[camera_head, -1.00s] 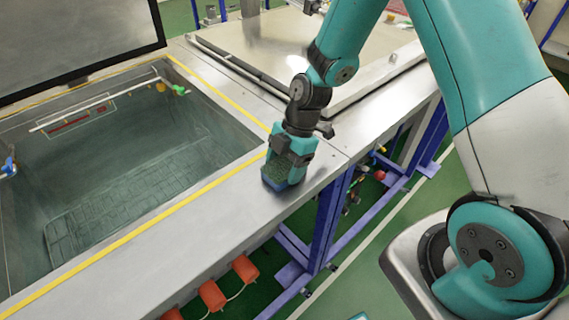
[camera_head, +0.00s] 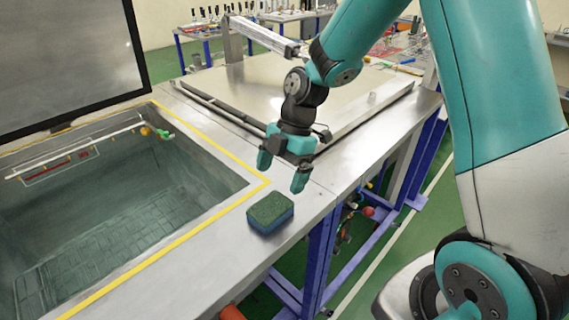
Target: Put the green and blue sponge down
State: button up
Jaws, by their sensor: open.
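The green and blue sponge (camera_head: 270,213) lies flat on the metal rim of the tank, green side up and blue side below. It sits just outside the corner of the yellow line. My gripper (camera_head: 281,176) is open and empty above and slightly behind the sponge. Its two teal fingers point down, spread apart, and do not touch the sponge.
The open tank (camera_head: 215,212) with a grey-green floor is on the left, under a raised dark lid (camera_head: 65,55). A closed metal lid (camera_head: 240,88) lies behind my gripper. The bench's front edge is close to the sponge's right, with blue legs (camera_head: 318,262) below.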

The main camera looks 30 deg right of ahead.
jog(key=s+a+r+m, duration=0.3)
jog(key=s+r+m, duration=0.3)
jog(key=s, duration=0.3)
jog(key=s+a+r+m+t, duration=0.1)
jog(key=s+a+r+m, duration=0.3)
jog(key=s+r+m, duration=0.2)
jog(key=s+m, duration=0.2)
jog(key=s, duration=0.2)
jog(key=shift+s+a+r+m, duration=0.3)
jog(key=shift+r, duration=0.1)
